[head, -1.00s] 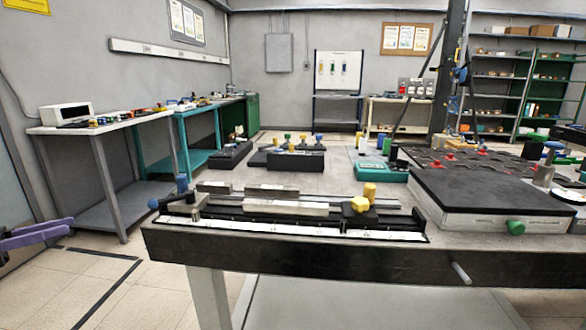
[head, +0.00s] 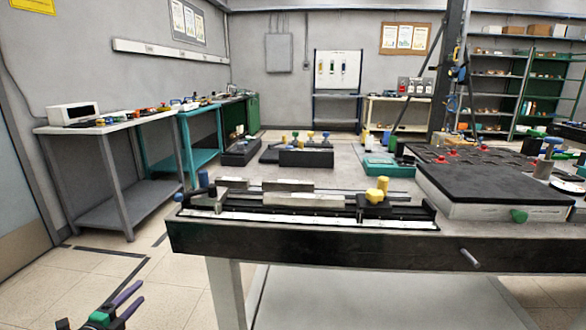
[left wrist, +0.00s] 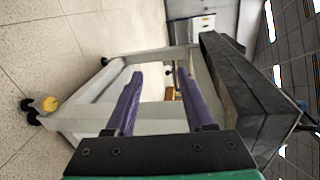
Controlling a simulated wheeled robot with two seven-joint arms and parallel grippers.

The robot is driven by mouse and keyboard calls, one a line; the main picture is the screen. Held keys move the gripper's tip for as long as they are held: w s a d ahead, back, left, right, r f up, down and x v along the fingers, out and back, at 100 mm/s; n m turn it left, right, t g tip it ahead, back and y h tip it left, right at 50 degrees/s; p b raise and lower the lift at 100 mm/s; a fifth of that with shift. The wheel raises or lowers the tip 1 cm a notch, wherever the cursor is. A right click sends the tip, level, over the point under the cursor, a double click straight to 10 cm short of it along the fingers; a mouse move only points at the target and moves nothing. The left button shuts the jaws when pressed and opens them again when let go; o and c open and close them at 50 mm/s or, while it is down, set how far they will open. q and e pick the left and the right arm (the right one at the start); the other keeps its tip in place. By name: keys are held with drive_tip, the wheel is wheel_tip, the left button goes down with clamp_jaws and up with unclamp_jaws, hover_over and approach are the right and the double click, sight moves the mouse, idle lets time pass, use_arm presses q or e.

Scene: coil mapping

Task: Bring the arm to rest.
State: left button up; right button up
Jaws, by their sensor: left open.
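My left gripper (head: 128,301) shows at the bottom left of the head view, with purple fingers and a green part behind them. It is low, over the floor to the left of the workbench, and apart from it. In the left wrist view its two purple fingers (left wrist: 156,98) stand apart with nothing between them. The workbench (head: 330,246) shows beyond the fingers in the left wrist view, tilted on its side. My right gripper is not in either view.
The workbench carries a black rail fixture (head: 300,222) with metal bars and a yellow knob (head: 377,190), and a black-topped block (head: 495,183). A grey side table (head: 115,128) stands at the left wall. Tiled floor (head: 185,285) is clear between them.

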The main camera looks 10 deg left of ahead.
use_arm(q)
drive_tip(key=s+d+f+n+g+y, duration=0.1)
drive_tip(key=s+d+f+n+g, duration=0.4)
drive_tip(key=f, duration=0.4)
drive_tip(key=s+d+f+n+g, duration=0.2)
drive_tip(key=s+d+f+n, duration=0.2)
drive_tip(key=d+f+n, duration=0.45)
drive_tip(key=s+d+f+n+g+h, duration=0.15)
drive_tip(key=s+d+f+g, duration=0.25)
drive_tip(key=s+d, duration=0.4)
drive_tip(key=s+d+f+n+g+h, duration=0.15)
drive_tip(key=s+d+f+g, duration=0.25)
drive_tip(key=s+d, duration=0.4)
drive_tip(key=s+a+r+p, duration=0.2)
drive_tip(key=s+p, duration=0.5)
drive_tip(key=p, duration=0.5)
drive_tip(key=s+a+r+p, duration=0.2)
drive_tip(key=s+p, duration=0.5)
drive_tip(key=p, duration=0.5)
drive_tip(key=shift+s+a+r+m+y, duration=0.15)
drive_tip(key=shift+r+m+y, duration=0.25)
drive_tip(key=shift+r, duration=0.1)
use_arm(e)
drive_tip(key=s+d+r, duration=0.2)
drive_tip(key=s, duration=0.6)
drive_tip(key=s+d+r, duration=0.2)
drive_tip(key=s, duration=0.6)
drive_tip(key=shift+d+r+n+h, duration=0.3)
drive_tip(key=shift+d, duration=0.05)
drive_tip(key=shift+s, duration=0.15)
